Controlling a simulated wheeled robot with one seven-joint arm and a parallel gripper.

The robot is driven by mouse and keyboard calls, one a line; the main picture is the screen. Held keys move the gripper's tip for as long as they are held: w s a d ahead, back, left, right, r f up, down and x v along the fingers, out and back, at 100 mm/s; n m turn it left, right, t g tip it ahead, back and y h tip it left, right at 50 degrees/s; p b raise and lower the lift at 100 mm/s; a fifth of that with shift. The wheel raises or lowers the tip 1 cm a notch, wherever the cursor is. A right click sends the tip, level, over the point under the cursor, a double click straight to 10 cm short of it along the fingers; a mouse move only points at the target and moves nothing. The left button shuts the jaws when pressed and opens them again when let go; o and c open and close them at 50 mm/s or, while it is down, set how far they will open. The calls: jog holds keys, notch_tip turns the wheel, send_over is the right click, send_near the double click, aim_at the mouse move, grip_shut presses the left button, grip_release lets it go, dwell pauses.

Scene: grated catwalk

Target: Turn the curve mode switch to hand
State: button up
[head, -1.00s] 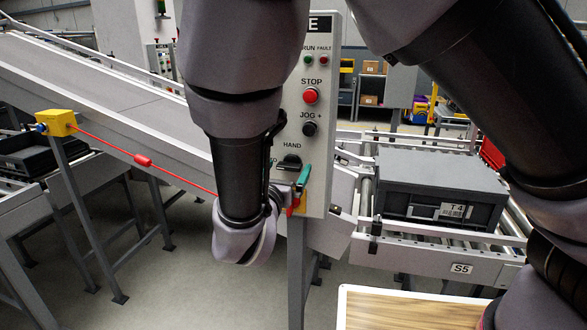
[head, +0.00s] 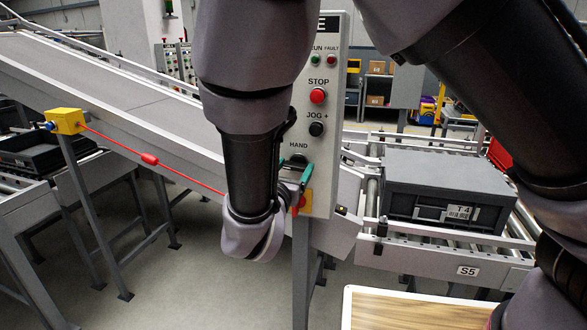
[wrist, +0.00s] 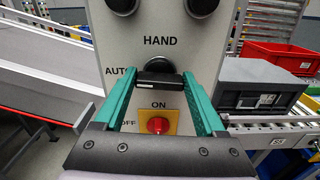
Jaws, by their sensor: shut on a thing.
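The curve mode switch (wrist: 158,79) is a black knob on the grey control panel, with HAND printed above it and AUTO to its left. Its grip bar lies roughly level in the wrist view, its left end towards AUTO. In the head view the switch (head: 299,160) is partly covered by my gripper. My gripper (wrist: 160,84) has green fingers, one on each side of the knob, shut on the bar's two ends. In the head view my gripper (head: 294,172) is at the panel's lower part, partly hidden by my wrist.
Just below the switch is a red rotary knob (wrist: 158,125) on a yellow plate, marked ON and OFF, between my fingers. A black JOG button (head: 317,129) and red STOP button (head: 317,96) are above. A grey tote (head: 440,180) sits on rollers at right.

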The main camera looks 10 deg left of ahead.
jog(key=m, duration=0.8)
jog(key=shift+d+f, duration=0.1)
jog(key=shift+d, duration=0.05)
jog(key=m, duration=0.5)
jog(key=shift+f+m, duration=0.15)
jog(key=shift+m, duration=1.95)
jog(key=o, duration=1.3)
jog(key=s, duration=1.1)
jog(key=shift+a, duration=0.35)
jog(key=shift+w, duration=0.1)
